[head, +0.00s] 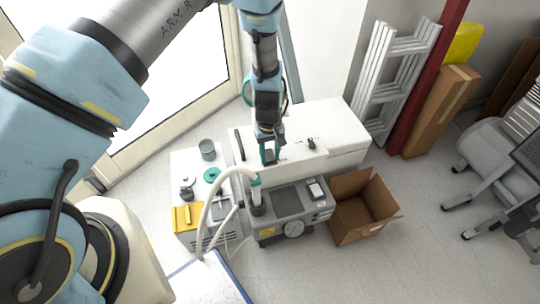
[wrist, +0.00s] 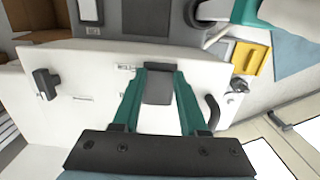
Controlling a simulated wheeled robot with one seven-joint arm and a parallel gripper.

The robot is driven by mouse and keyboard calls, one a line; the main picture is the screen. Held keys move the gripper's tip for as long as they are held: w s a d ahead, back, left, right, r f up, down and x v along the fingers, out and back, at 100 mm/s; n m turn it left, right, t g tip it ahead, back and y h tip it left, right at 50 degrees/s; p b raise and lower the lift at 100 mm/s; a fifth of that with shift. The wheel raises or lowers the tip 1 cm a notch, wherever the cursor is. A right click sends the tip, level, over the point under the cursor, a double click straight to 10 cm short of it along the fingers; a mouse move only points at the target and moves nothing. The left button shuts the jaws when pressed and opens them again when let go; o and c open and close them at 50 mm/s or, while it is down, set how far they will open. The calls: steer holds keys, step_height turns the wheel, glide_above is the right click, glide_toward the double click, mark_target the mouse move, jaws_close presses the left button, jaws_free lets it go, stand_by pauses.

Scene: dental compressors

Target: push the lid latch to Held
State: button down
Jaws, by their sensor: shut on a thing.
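The white chest (head: 335,120) has a pale lid, and it fills the middle of the wrist view (wrist: 88,115). My gripper (head: 269,158) is over the front part of the lid, pointing down. In the wrist view its teal fingers (wrist: 159,72) are closed on a dark grey block (wrist: 158,88). I cannot tell whether this block is the lid latch or a separate piece. A small pale fitting (wrist: 125,67) lies just left of the fingertips. A black knob (head: 311,143) stands on the chest, right of my gripper; it also shows in the wrist view (wrist: 45,83).
A black curved handle (wrist: 212,110) is beside the fingers. A grey compressor unit (head: 290,212) with a pale hose (head: 208,205) stands in front of the chest. An open cardboard box (head: 362,208) is to its right, a yellow case (head: 187,217) to its left.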

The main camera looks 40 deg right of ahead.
mark_target(267, 151)
steer(key=shift+w+d+g+b, duration=0.2)
steer(key=shift+g+b, duration=0.15)
steer(key=shift+g, duration=0.25)
steer(key=shift+r+g+y, duration=0.1)
steer(key=shift+g+y, duration=0.3)
steer(key=shift+g, duration=0.1)
steer(key=shift+c, duration=2.2)
jaws_free()
steer(key=shift+w, duration=0.1)
steer(key=shift+r, duration=0.15)
steer(key=a+b+v, duration=0.1)
steer(key=v, duration=0.9)
steer(key=shift+d+r+b, duration=0.3)
steer(key=shift+d, duration=0.2)
steer(key=shift+w, duration=0.15)
